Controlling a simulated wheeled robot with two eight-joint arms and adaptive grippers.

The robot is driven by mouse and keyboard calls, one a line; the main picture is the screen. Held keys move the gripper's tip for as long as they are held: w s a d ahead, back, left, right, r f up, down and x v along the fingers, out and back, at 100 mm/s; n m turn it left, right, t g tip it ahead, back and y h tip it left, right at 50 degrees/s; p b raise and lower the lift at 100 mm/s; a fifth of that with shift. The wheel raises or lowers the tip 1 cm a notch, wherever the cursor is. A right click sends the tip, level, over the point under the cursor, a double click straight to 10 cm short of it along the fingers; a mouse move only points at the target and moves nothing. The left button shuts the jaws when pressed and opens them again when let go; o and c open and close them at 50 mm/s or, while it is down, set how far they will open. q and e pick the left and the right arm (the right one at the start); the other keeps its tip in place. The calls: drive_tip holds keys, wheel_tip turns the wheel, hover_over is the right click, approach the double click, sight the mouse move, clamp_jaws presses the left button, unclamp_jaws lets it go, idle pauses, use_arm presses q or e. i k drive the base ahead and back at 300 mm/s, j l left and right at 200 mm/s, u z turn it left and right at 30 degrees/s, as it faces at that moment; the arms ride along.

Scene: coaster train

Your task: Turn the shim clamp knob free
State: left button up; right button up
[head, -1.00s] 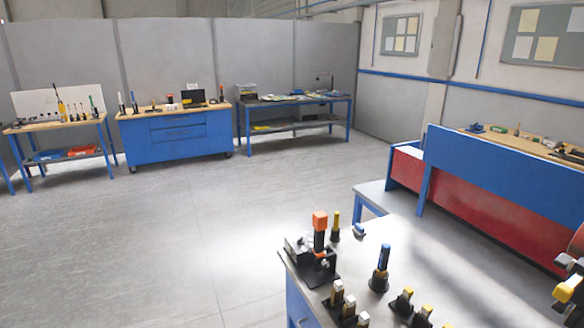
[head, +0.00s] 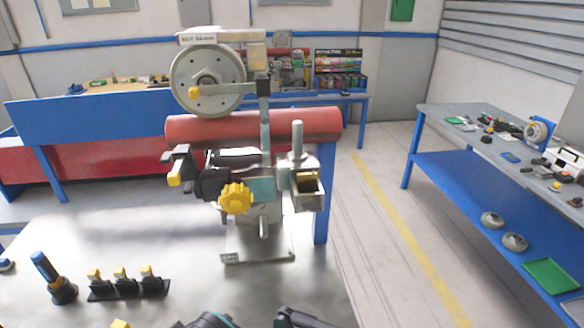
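A yellow lobed knob (head: 236,198) sits on the front of a machine fixture at the middle of the head view. It looks like the shim clamp knob. Its face points toward me, and a grey-teal block (head: 263,190) is just to its right. A black clamp body (head: 212,184) is to its left and behind it. No gripper is seen at the knob. Dark rounded parts cut off at the bottom edge may belong to my arms. No fingertips can be made out.
A grey wheel (head: 207,78) and red cylinder (head: 200,130) are above and behind the knob. A black holder with yellow-topped pieces (head: 128,288) and a blue-handled tool (head: 50,275) stand front left. A blue-framed bench (head: 480,175) is right, beyond open floor.

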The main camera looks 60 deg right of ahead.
sight(309, 206)
drive_tip(key=z, duration=1.7)
